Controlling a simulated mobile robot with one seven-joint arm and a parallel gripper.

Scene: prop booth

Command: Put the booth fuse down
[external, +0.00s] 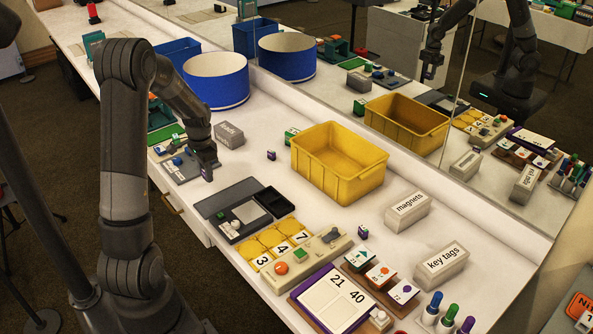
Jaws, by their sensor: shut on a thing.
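My gripper (207,168) points down at the left of the white counter and is shut on a small dark purple piece, the booth fuse (207,177). Only the lower end of the fuse shows below the fingers. The gripper is at the right edge of a grey panel (181,177) with blue parts on it. I cannot tell whether the fuse touches the panel or the counter. Similar small purple pieces stand on the counter, one left of the yellow bin (271,155) and one in front of the magnets box (362,232).
A grey box (229,134) stands just behind my gripper. A yellow bin (340,185), a dark open case (240,225) and yellow number tiles (283,248) lie to the right. A blue tub (216,94) is farther back. A mirror along the back repeats the scene. Counter between gripper and bin is mostly clear.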

